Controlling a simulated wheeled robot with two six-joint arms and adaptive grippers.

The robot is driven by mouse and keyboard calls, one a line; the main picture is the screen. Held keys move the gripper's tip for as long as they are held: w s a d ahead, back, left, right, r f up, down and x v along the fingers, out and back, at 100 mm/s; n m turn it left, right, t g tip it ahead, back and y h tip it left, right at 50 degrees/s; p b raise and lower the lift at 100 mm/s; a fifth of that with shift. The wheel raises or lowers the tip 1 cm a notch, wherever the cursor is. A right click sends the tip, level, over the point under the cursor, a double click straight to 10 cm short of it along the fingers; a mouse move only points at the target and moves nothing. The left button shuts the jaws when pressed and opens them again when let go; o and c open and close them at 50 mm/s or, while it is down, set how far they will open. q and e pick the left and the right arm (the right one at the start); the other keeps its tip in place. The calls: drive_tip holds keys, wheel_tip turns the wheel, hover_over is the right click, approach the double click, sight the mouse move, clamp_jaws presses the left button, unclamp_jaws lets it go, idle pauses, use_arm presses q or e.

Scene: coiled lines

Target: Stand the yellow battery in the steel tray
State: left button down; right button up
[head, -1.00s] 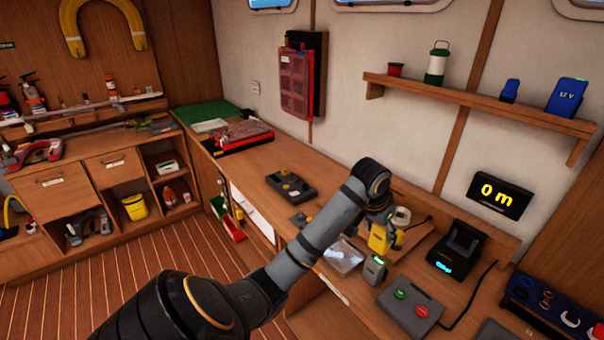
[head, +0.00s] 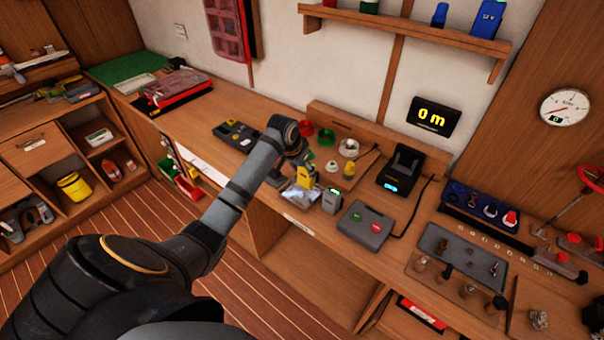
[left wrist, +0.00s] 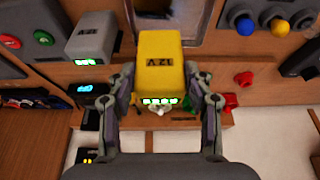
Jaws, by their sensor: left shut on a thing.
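The yellow battery (head: 307,178) is between the fingers of my left gripper (head: 296,165), which is shut on it. In the left wrist view the battery (left wrist: 159,58) fills the space between the two fingers (left wrist: 158,92), with its "12V" label and green lights showing. In the head view it looks roughly upright at the shiny steel tray (head: 298,197). The arm and battery hide part of the tray. I cannot tell whether the battery touches the tray. My right gripper is not in view.
A grey battery (head: 332,200) stands just right of the tray. A grey box with green and red buttons (head: 362,224) and a black charger (head: 401,169) are further right. Red, green and white round items (head: 326,138) sit behind.

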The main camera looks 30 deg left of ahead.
sight(303, 177)
use_arm(q)
drive_tip(key=shift+w+a+f, duration=0.5)
drive_tip(key=shift+w+f, duration=0.25)
drive_tip(key=shift+f, duration=0.15)
drive_tip(key=shift+w+a+f, duration=0.1)
drive_tip(key=shift+f, duration=0.15)
drive_tip(key=shift+a+f+p, duration=0.1)
drive_tip(key=shift+f+p, duration=0.2)
drive_tip(key=shift+p, duration=0.2)
wheel_tip(303, 177, down, 2)
drive_tip(key=shift+f+p, duration=0.2)
drive_tip(key=shift+p, duration=0.35)
drive_tip(key=shift+f, duration=0.2)
drive_tip(key=shift+f, duration=0.1)
drive_tip(key=c, duration=0.6)
unclamp_jaws()
drive_tip(key=shift+o, duration=0.2)
